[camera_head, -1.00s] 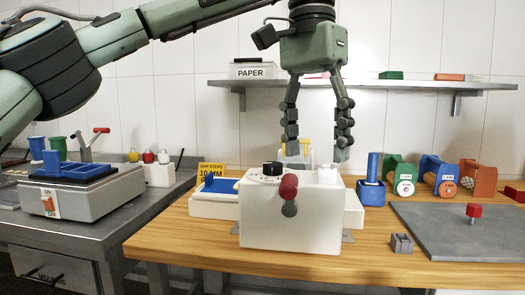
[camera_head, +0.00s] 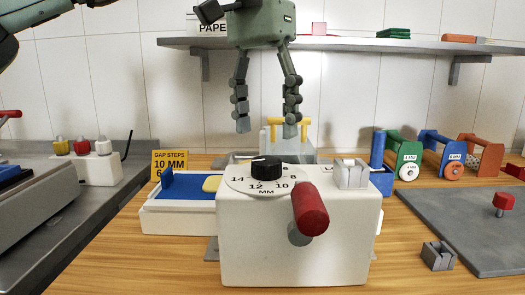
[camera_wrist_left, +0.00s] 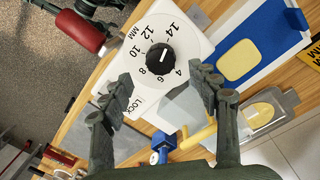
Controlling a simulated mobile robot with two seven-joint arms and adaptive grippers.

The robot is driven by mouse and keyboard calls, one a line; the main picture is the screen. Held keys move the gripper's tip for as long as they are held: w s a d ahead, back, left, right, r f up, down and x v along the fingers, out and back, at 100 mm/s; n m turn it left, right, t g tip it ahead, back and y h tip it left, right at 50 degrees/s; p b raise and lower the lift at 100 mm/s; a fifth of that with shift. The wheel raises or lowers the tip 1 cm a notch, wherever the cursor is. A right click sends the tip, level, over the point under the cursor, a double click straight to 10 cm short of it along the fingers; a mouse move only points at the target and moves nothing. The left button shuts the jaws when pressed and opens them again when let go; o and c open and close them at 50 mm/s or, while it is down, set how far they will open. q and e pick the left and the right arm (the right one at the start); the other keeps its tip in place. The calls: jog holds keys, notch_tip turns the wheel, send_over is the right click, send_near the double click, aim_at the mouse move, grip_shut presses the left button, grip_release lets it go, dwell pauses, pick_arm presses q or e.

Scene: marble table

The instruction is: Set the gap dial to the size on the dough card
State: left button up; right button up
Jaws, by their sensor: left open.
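The gap dial is a black knob (camera_head: 266,168) on a white numbered plate on top of the white machine (camera_head: 300,250). It also shows in the left wrist view (camera_wrist_left: 160,59), with numbers from 4 to 14 MM around it. The knob has a white pointer mark; I cannot tell which number it is at. A yellow card (camera_head: 170,160) behind the machine reads "GAP STEPS", "10 MM", and a second line, partly hidden, starting with 6. My left gripper (camera_head: 267,128) is open and empty, pointing down above the dial, apart from it. My right gripper is not in view.
A red-handled crank (camera_head: 310,208) sticks out of the machine's front. A lock block (camera_head: 351,173) sits right of the dial. A blue sheet (camera_head: 190,187) with yellow dough (camera_head: 212,183) lies left. Rollers and a grey mat (camera_head: 465,230) are at right; a shelf (camera_head: 350,43) is behind.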

aim_at(266, 159)
pick_arm(q)
jog(key=shift+f, duration=2.6)
jog(key=c, duration=1.2)
